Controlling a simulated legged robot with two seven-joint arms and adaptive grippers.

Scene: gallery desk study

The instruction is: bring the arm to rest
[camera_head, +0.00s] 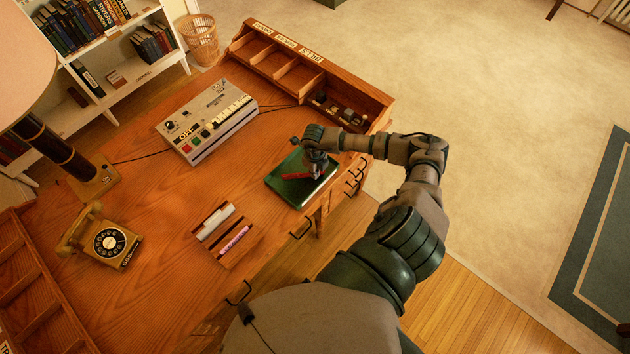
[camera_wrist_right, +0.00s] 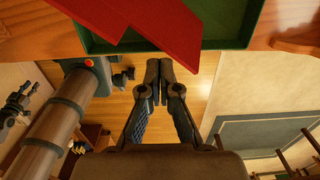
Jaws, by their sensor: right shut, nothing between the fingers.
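My right arm reaches in from the lower right in the head view. My right gripper (camera_head: 318,174) points down over the green tray (camera_head: 283,193) near the desk's front edge. In the wrist view the right gripper (camera_wrist_right: 158,72) has its fingers together with nothing between them. A flat red thing (camera_head: 294,177) lies at the tray, partly hidden by the gripper. In the wrist view the red thing (camera_wrist_right: 165,28) rests over the green tray's rim (camera_wrist_right: 230,43), apart from the fingertips.
On the wooden desk (camera_head: 150,205) are a switch-covered console (camera_head: 207,120), a rotary phone (camera_head: 107,242), a lamp (camera_head: 60,150) and a small tray with pens (camera_head: 222,232). A pigeonhole rack (camera_head: 300,72) edges the back right. Open floor (camera_head: 500,150) lies to the right.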

